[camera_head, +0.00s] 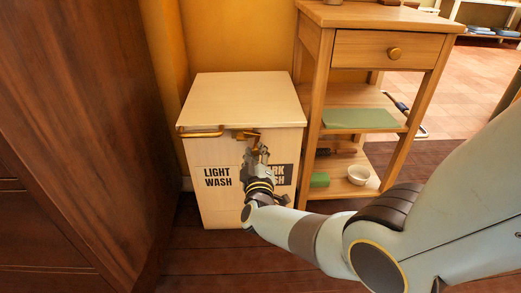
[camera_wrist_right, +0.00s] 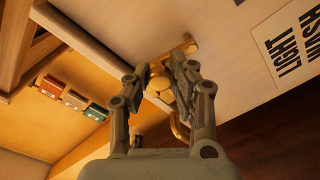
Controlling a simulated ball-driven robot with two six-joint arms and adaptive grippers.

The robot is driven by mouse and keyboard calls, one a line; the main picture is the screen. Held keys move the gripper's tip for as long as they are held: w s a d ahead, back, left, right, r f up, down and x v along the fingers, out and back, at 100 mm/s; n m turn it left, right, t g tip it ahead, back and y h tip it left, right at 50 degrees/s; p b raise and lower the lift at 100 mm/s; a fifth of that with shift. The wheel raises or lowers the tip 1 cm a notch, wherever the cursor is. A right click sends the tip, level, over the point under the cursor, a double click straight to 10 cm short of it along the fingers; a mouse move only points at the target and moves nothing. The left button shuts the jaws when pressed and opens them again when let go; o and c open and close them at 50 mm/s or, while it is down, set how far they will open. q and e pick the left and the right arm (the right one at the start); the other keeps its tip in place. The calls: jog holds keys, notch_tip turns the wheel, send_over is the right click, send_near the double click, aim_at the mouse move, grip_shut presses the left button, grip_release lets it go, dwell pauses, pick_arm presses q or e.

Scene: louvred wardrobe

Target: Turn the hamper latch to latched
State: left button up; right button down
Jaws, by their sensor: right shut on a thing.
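The pale wooden hamper (camera_head: 245,98) stands against the wall with its lid down. Its front bears a "LIGHT WASH" label and a second label partly hidden by my arm. The brass hamper latch (camera_head: 243,134) is at the top of the front, just under the lid edge; it also shows in the wrist view (camera_wrist_right: 186,47). My right gripper (camera_head: 252,151) is at the latch. In the wrist view, its fingers (camera_wrist_right: 161,68) are shut on the latch's brass part. The fingers hide some of the latch, so its exact angle is unclear. My left gripper is out of view.
A brass bar handle (camera_head: 200,134) lies left of the latch. A wooden stand (camera_head: 365,50) with a drawer and shelves is close on the right, holding a green cloth (camera_head: 360,118) and a white bowl (camera_head: 358,175). A dark wardrobe (camera_head: 75,120) stands close on the left.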

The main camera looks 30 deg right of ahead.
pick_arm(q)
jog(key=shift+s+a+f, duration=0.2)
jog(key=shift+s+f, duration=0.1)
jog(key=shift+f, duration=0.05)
pick_arm(e)
jog(key=shift+w+a+n, duration=0.15)
jog(key=shift+a+n, duration=0.25)
jog(key=shift+n, duration=0.8)
pick_arm(q)
jog(key=shift+p, duration=0.3)
pick_arm(e)
jog(key=c, duration=1.1)
grip_release()
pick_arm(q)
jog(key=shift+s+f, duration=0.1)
pick_arm(e)
jog(key=v, duration=1.2)
